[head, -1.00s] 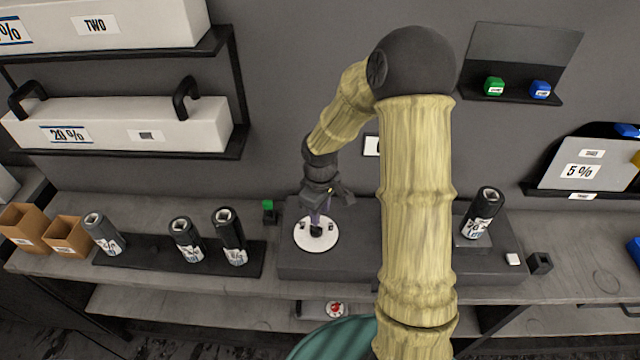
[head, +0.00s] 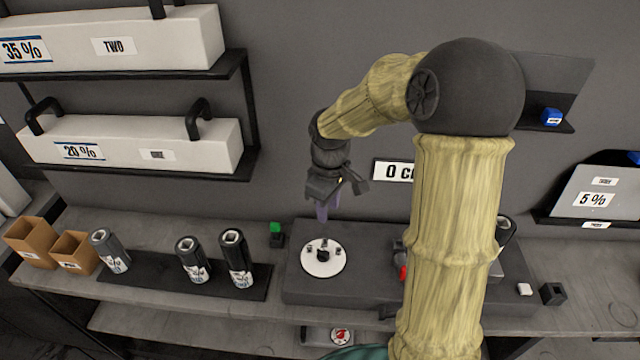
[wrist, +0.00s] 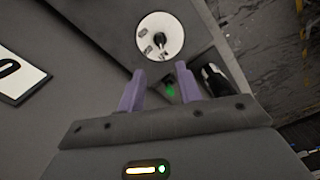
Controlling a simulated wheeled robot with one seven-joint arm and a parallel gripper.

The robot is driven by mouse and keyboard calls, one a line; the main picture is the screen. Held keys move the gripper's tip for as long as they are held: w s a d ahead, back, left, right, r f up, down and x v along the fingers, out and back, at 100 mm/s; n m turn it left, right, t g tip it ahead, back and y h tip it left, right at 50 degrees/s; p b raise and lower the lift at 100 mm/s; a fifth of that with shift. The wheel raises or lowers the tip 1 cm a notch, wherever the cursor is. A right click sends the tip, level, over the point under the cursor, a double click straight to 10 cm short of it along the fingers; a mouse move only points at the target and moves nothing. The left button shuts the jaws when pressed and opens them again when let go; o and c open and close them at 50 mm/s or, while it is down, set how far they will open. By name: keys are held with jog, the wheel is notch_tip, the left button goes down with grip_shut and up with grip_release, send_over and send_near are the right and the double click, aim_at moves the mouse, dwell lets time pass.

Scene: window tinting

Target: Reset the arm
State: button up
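My gripper (head: 322,212) hangs above the grey bench block, over a round white dial plate (head: 323,258) with a dark knob in its middle. In the wrist view my gripper (wrist: 158,82) shows two purple fingers held apart with nothing between them. The white dial plate (wrist: 160,36) lies beyond the fingertips, clear of them. My arm stands tall in the head view and hides part of the block and the wall behind.
Several dark canisters (head: 193,260) stand on a black mat left of the block. Cardboard boxes (head: 28,242) stand farther left. A small green-topped item (head: 276,233) is beside the block. Shelves with long white boxes (head: 140,142) are at upper left. A sign (head: 392,170) is partly hidden by my arm.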

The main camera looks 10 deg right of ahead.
jog(key=shift+s, duration=0.15)
jog(key=s+m+t, duration=0.2)
jog(key=s+m, duration=0.6)
jog(key=s, duration=0.5)
jog(key=shift+d+f+m+t, duration=0.3)
jog(key=shift+d, duration=0.05)
